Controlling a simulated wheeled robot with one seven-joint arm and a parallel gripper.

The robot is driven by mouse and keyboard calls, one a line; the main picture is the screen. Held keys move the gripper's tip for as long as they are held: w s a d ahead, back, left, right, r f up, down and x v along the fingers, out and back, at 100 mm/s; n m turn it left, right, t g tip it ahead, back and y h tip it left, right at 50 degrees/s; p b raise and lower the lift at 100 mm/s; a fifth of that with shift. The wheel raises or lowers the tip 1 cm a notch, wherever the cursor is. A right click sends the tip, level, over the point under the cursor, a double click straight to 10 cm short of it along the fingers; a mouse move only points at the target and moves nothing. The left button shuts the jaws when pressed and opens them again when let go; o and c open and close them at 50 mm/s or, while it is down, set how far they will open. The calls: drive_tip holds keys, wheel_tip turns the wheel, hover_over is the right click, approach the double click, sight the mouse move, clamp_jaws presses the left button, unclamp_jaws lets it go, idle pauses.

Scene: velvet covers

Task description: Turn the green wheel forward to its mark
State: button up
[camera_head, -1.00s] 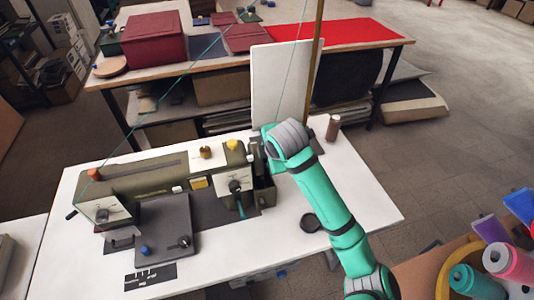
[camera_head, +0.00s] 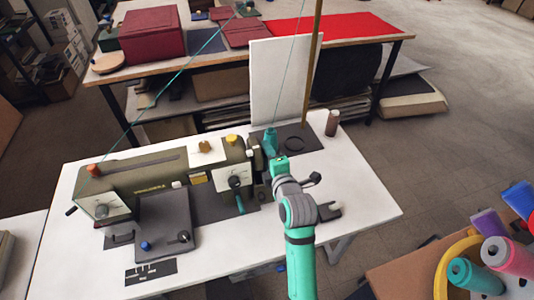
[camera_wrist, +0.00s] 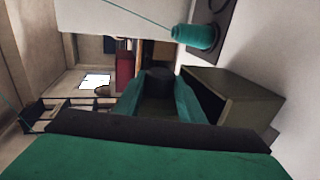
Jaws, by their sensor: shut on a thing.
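The olive-green sewing machine (camera_head: 140,178) stands on the white table, with a dial and a teal lever on its front. My gripper (camera_head: 270,170) is at the machine's right end, with its tips mostly hidden there by my wrist. In the wrist view my gripper (camera_wrist: 158,100) has its two teal fingers closed around a dark, olive-looking part, which I take to be the green wheel (camera_wrist: 160,77). Most of the wheel is hidden by the fingers. I cannot make out its mark. An olive box (camera_wrist: 235,97) with a dark opening is close beside the right finger.
A teal thread spool (camera_head: 270,141) stands just behind my gripper, by an upright pole (camera_head: 313,70) and a white panel (camera_head: 285,80). A brown spool (camera_head: 332,123) is farther right.

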drive_tip(key=shift+f+t+y, duration=0.3)
drive_tip(key=shift+t+y, duration=0.1)
drive_tip(key=shift+t, duration=0.9)
drive_tip(key=shift+t, duration=0.4)
drive_tip(key=o, duration=0.9)
drive_tip(key=shift+c, duration=0.2)
drive_tip(key=shift+o, duration=0.9)
drive_tip(key=shift+w, duration=0.15)
drive_tip(key=shift+d, duration=0.25)
drive_tip(key=v, duration=1)
drive_tip(key=shift+s, duration=0.4)
drive_tip(key=shift+w, duration=0.1)
